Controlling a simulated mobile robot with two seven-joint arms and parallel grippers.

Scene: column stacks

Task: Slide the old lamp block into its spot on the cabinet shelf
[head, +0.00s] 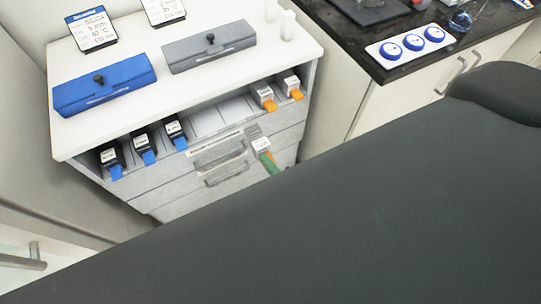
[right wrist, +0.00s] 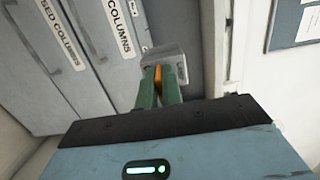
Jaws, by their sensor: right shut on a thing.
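My right gripper (head: 268,161) is in front of the cabinet drawers, its green fingers pointing at the cabinet. In the right wrist view the gripper (right wrist: 159,84) is shut on the orange tab of a pale grey-white lamp block (right wrist: 161,60). In the head view the lamp block (head: 261,146) is outside the shelf, below and in front of it. The cabinet shelf (head: 208,122) has an empty stretch in its middle. Two white blocks with orange tabs (head: 265,95) stand at its right end. My left gripper is not in view.
Three black blocks with blue tabs (head: 143,145) stand at the shelf's left. Drawers with handles (head: 225,172) lie below. A blue box (head: 105,85) and a grey box (head: 209,46) sit on the cabinet top. A dark counter (head: 375,55) stands to the right.

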